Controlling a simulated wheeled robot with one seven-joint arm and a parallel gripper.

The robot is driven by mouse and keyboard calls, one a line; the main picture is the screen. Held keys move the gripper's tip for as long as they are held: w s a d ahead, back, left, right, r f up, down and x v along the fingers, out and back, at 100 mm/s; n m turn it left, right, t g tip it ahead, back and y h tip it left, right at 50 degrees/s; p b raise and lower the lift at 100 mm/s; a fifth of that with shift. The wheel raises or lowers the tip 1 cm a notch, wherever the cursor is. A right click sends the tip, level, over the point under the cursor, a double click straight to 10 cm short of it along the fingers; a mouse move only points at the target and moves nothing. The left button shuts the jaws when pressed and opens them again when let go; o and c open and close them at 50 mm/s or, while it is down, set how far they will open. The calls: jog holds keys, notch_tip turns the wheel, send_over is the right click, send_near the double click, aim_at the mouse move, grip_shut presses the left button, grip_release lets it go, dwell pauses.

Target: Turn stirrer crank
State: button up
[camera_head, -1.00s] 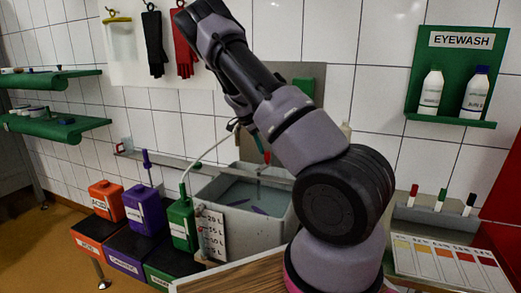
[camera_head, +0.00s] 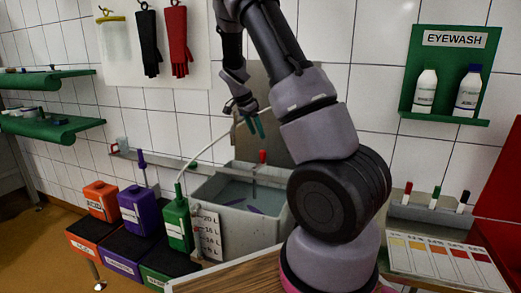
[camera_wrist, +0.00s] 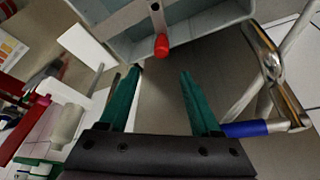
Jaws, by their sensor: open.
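The stirrer crank's red knob (camera_head: 263,156) stands above the grey tank (camera_head: 212,188), on a thin shaft that goes down into the liquid. In the wrist view the red knob (camera_wrist: 161,46) sits at the end of a grey bar, beyond the fingertips and roughly centred between them. My gripper (camera_head: 257,128), with teal fingers, is above and slightly left of the knob in the head view. In the wrist view my gripper (camera_wrist: 160,72) is open with nothing between its fingers. The knob looks apart from both fingers.
A green canister (camera_head: 178,222) with a pale hose, a purple canister (camera_head: 138,210) and an orange canister (camera_head: 101,198) stand left of the tank. A level scale (camera_head: 207,236) is at the tank's front. A wooden board (camera_head: 235,277) lies in front. A marker tray (camera_head: 432,216) is at right.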

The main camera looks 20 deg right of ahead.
aim_at(262, 151)
jog(key=shift+n+t, duration=0.4)
jog(key=shift+n, duration=0.4)
jog(key=x, duration=1)
jog(key=shift+s+a+f, duration=0.25)
jog(key=shift+s+f, duration=0.1)
grip_shut()
